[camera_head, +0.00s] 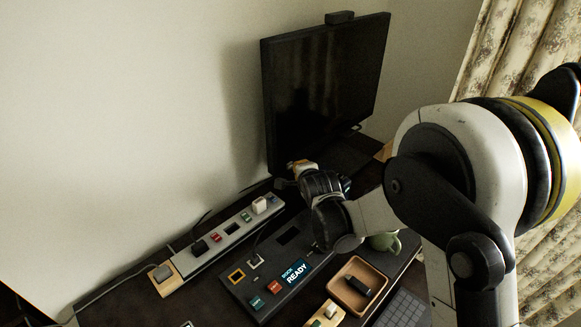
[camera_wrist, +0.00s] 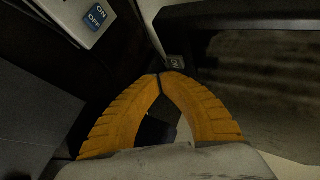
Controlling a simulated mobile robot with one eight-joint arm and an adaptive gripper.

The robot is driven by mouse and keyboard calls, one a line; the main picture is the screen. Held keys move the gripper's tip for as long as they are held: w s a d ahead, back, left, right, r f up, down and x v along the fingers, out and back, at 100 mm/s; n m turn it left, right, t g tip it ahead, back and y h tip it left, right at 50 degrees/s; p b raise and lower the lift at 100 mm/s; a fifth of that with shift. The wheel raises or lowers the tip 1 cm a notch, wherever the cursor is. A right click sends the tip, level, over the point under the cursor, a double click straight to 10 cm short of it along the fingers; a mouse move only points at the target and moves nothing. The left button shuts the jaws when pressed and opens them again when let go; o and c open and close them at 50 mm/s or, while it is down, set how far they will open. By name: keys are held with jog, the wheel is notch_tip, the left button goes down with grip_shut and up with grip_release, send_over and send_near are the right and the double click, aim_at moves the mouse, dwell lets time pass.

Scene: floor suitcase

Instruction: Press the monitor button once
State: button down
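The monitor (camera_head: 325,85) stands upright at the back of the desk with a dark screen. Its dark bezel (camera_wrist: 235,15) and screen fill the right of the wrist view. My gripper (camera_head: 298,166) is at the monitor's lower left corner. In the wrist view its orange fingers (camera_wrist: 160,76) meet at the tips, with nothing seen held between them. A small grey box with a dark mark (camera_wrist: 175,62) lies just beyond the fingertips, beside the bezel; I cannot tell whether it is the monitor button or whether the tips touch it.
A grey strip of switches (camera_head: 228,234) lies left of my gripper; its blue ON/OFF switch (camera_wrist: 96,16) is near in the wrist view. A dark panel (camera_head: 262,306) reads READY. A wooden tray (camera_head: 340,288) holding a black item and a green mug (camera_head: 386,243) stand in front.

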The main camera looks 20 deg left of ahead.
jog(key=s+d, duration=0.1)
jog(key=d, duration=0.2)
jog(key=s+d, duration=0.1)
jog(key=shift+s+d+b, duration=0.15)
jog(key=shift+s+b, duration=0.15)
jog(key=shift+b, duration=0.1)
dwell(0.8)
